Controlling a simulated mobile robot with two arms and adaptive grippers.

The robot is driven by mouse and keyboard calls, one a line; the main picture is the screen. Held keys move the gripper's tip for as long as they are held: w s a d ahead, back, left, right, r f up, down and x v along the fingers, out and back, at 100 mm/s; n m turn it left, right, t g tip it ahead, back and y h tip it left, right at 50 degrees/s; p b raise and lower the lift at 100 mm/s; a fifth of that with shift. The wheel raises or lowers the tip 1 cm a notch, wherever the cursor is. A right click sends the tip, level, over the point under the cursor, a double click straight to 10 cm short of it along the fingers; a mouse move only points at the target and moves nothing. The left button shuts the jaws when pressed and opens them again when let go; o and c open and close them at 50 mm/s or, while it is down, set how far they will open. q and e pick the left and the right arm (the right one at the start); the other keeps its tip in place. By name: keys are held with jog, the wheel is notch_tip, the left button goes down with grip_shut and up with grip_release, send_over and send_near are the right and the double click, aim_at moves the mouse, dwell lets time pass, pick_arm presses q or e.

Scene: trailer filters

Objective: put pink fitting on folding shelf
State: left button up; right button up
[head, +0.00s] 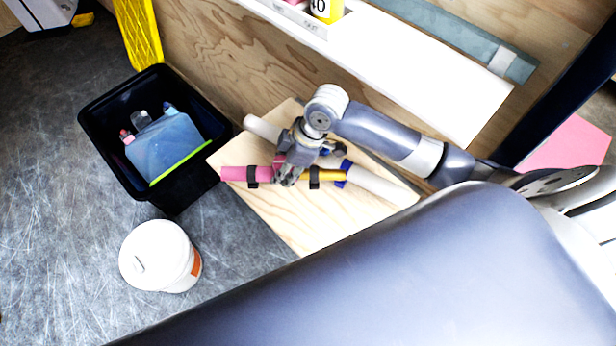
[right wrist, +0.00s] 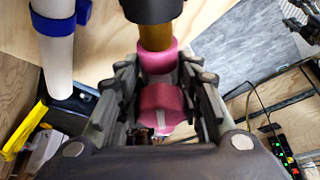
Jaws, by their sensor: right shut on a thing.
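My right gripper (head: 287,178) reaches over a wooden board (head: 285,222). In the right wrist view its fingers (right wrist: 160,115) are shut on the pink fitting (right wrist: 161,103). The fitting lies close to a pink collar (right wrist: 158,60) on a brass-coloured tube (right wrist: 155,36); I cannot tell if they are joined. In the head view a pink tube (head: 235,173) and the brass-coloured tube (head: 328,174) run in line over the board, with black clips. A white wall shelf (head: 430,85) is behind; I cannot tell which surface is the folding shelf.
A white pipe (head: 375,185) with a blue band lies right of the tubes. A black bin (head: 180,190) with blue contents stands left of the board. A white tub (head: 155,255) stands on the grey floor. A yellow box (head: 327,10) sits on the wall shelf, whose right part is clear.

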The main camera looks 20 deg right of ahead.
notch_tip(320, 180, down, 6)
jog(key=shift+w+a+r, duration=0.1)
jog(key=shift+r, duration=0.1)
jog(key=shift+f, duration=0.3)
notch_tip(320, 180, down, 3)
jog(key=shift+f+p, duration=0.15)
jog(key=shift+p, duration=0.2)
jog(key=shift+f, duration=0.25)
pick_arm(q)
jog(key=shift+w+a+r, duration=0.2)
jog(key=shift+w, duration=0.2)
jog(key=shift+w+a+r, duration=0.2)
jog(key=shift+w, duration=0.2)
pick_arm(e)
jog(key=shift+f, duration=0.15)
jog(key=o, duration=1.2)
